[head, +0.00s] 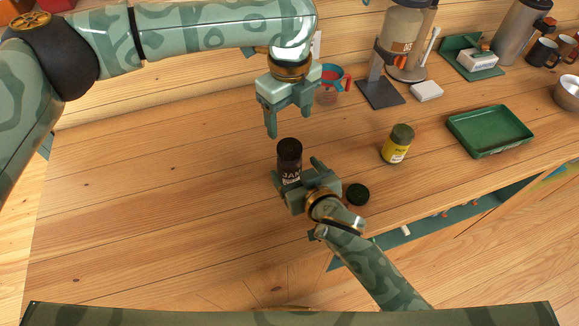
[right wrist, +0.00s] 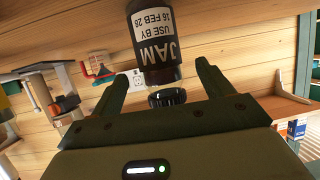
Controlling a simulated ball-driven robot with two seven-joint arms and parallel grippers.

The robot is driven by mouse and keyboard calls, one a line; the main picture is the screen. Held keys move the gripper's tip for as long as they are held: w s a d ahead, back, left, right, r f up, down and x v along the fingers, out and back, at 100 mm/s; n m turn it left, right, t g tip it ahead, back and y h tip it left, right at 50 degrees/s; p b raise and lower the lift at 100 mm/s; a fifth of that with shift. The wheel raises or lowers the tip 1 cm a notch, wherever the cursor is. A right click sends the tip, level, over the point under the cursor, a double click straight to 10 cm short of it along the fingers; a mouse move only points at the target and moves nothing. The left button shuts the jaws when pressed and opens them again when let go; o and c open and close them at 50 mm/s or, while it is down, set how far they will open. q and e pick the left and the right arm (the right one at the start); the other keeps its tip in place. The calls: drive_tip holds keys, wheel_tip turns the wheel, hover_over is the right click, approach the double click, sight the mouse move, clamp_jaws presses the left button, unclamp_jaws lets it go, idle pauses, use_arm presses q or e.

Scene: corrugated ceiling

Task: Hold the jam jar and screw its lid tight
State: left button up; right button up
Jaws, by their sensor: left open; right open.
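The jam jar (head: 289,163) stands upright on the wooden worktop, dark with a dark top and a white label. In the right wrist view the jar (right wrist: 155,45) appears upside down, with a black ribbed lid (right wrist: 167,97) at its mouth; how tight it sits I cannot tell. My right gripper (head: 297,171) is open at the jar's near side, its fingers spread to either side of it; contact is not clear. My left gripper (head: 289,118) is open and empty, pointing down above and behind the jar.
A yellow-labelled jar (head: 397,147) and a green tray (head: 488,131) stand further right. The worktop's left side is clear.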

sight(295, 168)
drive_tip(key=shift+x, duration=2.25)
